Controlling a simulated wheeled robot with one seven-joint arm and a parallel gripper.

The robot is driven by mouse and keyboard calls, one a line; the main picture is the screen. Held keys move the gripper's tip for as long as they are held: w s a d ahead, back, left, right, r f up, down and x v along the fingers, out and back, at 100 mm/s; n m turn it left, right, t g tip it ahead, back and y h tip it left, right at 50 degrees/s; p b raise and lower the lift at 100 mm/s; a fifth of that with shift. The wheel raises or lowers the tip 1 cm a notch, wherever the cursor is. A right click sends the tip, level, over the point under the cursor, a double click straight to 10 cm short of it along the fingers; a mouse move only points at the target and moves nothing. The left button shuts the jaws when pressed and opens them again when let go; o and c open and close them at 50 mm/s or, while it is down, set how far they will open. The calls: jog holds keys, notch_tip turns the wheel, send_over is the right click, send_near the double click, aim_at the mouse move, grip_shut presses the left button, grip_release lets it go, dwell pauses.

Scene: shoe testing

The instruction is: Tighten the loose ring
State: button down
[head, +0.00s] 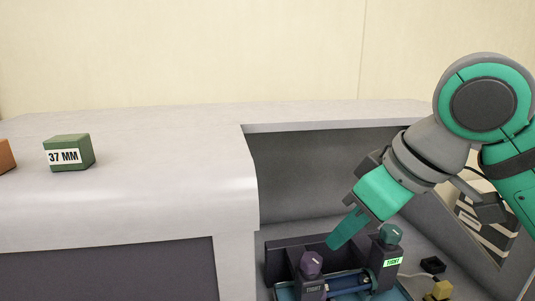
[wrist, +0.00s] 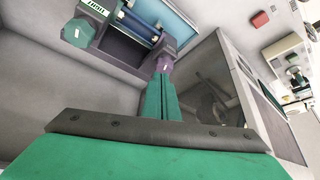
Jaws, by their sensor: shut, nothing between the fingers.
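A fixture with two upright posts stands in the recess, with a blue roller (head: 348,283) between them. The left post has a purple ring knob (head: 311,264) above a dark, unlit label. The right post has a teal knob (head: 391,234) above a bright green lit label reading TIGHT (head: 393,262). My gripper (head: 333,243) is shut and empty, pointing down just right of the purple knob. In the wrist view its shut fingers (wrist: 162,80) reach the purple knob (wrist: 164,62) and partly hide it; I cannot tell whether they touch. The teal knob (wrist: 77,32) is at upper left there.
A green block marked 37 MM (head: 68,153) and part of an orange block (head: 6,156) sit on the raised counter at left. A small yellow item (head: 441,290) and a black item (head: 433,265) lie right of the fixture. The recess walls stand close around.

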jog(key=shift+s+f, duration=0.15)
jog(key=shift+f, duration=2.7)
jog(key=shift+a, duration=0.2)
jog(key=shift+s+a, duration=0.2)
jog(key=shift+a, duration=0.25)
jog(key=shift+s+d, duration=0.1)
send_near(315, 278)
jog(key=shift+r, duration=1.25)
jog(key=shift+w+a, duration=0.3)
